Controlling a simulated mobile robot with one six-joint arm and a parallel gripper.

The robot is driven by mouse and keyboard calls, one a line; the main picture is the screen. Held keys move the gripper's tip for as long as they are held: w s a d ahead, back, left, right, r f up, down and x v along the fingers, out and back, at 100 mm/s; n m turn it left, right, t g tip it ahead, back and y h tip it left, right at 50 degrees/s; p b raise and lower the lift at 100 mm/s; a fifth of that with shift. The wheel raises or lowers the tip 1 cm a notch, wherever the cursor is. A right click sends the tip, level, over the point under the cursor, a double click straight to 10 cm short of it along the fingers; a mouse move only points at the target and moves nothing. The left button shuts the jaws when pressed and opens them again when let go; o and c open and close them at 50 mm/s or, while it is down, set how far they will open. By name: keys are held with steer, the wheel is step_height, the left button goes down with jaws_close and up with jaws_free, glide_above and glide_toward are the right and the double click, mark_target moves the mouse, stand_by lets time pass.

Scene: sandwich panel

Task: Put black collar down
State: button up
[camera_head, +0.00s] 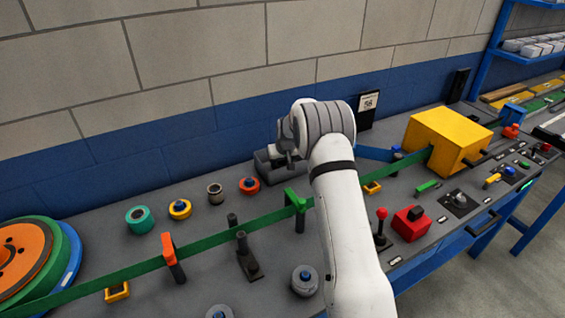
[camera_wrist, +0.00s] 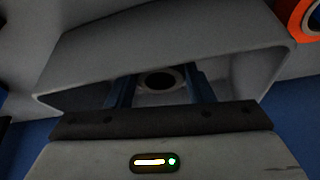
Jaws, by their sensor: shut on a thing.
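The black collar (camera_wrist: 180,82) shows in the wrist view as a small dark ring between the two blue fingers of my gripper (camera_wrist: 160,80). My gripper is shut on it. Both are at the opening of a grey open-topped bin (camera_wrist: 75,70), and whether the collar touches the bin floor is hard to tell. In the head view my gripper (camera_head: 287,156) points down at the grey bin (camera_head: 264,170) near the wall. The collar is hidden there behind my arm and the bin.
An orange-red collar (camera_head: 249,186), a dark grey collar (camera_head: 216,193), a yellow one (camera_head: 180,209) and a teal one (camera_head: 139,219) lie left of the bin. A green belt (camera_head: 205,247) on upright guides crosses the bench. A yellow box (camera_head: 440,135) stands at right.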

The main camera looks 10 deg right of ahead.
steer(key=shift+f, duration=0.1)
steer(key=o, duration=1.1)
steer(key=s+f+b+v, duration=0.1)
steer(key=s+v, duration=0.1)
steer(key=v, duration=0.9)
steer(key=s+a+f+b+v, duration=0.1)
steer(key=s+v, duration=0.2)
steer(key=v, duration=0.7)
steer(key=s+r+m+g, duration=0.1)
steer(key=s+r, duration=0.2)
steer(key=s, duration=3.3)
steer(key=shift+s+d, duration=0.2)
steer(key=shift+d, duration=0.15)
